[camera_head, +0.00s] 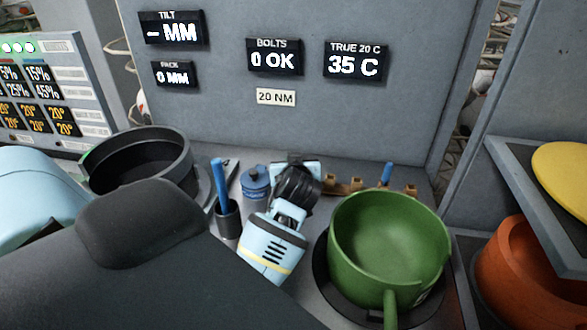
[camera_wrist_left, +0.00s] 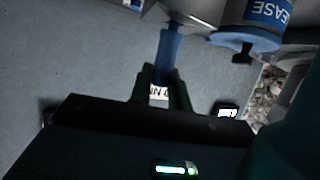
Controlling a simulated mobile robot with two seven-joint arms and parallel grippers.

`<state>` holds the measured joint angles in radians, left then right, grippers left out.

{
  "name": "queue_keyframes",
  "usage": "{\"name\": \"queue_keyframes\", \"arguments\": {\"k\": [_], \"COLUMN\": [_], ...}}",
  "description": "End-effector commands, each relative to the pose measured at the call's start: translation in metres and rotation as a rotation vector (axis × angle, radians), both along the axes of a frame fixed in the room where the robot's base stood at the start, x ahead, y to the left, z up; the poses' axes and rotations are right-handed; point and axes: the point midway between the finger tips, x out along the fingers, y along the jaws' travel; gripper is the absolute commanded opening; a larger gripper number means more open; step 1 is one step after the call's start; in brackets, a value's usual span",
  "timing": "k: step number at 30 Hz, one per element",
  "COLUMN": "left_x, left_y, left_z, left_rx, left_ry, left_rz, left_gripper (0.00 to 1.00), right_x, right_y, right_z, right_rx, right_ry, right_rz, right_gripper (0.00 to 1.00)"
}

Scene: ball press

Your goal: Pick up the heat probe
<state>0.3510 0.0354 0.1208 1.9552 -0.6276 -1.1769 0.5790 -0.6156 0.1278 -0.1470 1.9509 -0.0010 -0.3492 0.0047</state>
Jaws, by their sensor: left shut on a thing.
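In the head view my left gripper (camera_head: 298,187) is the dark jaw beyond a light-blue wrist, low over the bench between a blue pot and the green pan. In the left wrist view its fingers (camera_wrist_left: 165,92) are shut on a blue rod-like handle, which I take as the heat probe (camera_wrist_left: 169,55). The rod runs up to a grey metal part at the picture's top edge; I cannot tell whether it is free of it. In the head view the jaw hides the held rod. Another blue handle (camera_head: 219,184) stands in a dark cup (camera_head: 228,222). My right gripper is not in view.
The blue grease pot (camera_head: 255,184) stands just left of my gripper, and close by in the wrist view (camera_wrist_left: 246,40). A green pan (camera_head: 390,240) is at right, a black pan (camera_head: 140,165) at left. A grey panel with displays (camera_head: 274,58) rises behind.

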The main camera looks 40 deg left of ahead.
Motion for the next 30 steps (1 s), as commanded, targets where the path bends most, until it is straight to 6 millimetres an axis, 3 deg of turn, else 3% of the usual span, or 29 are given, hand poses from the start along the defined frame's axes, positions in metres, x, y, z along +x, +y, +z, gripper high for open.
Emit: {"name": "queue_keyframes", "arguments": {"k": [15, 21, 30], "left_x": [0.0, 0.0, 0.0], "left_y": [0.0, 0.0, 0.0], "left_z": [0.085, 0.097, 0.097], "left_rx": [-0.002, -0.002, 0.0], "left_ry": [-0.006, -0.003, -0.002], "left_rz": [0.0, 0.0, -0.001], "left_gripper": [0.0, 0.0, 0.0], "right_x": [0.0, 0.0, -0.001], "right_y": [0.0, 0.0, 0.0], "right_z": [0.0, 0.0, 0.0], "right_rx": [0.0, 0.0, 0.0], "right_ry": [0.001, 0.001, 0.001], "right_rz": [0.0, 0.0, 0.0], "right_gripper": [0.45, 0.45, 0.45]}}
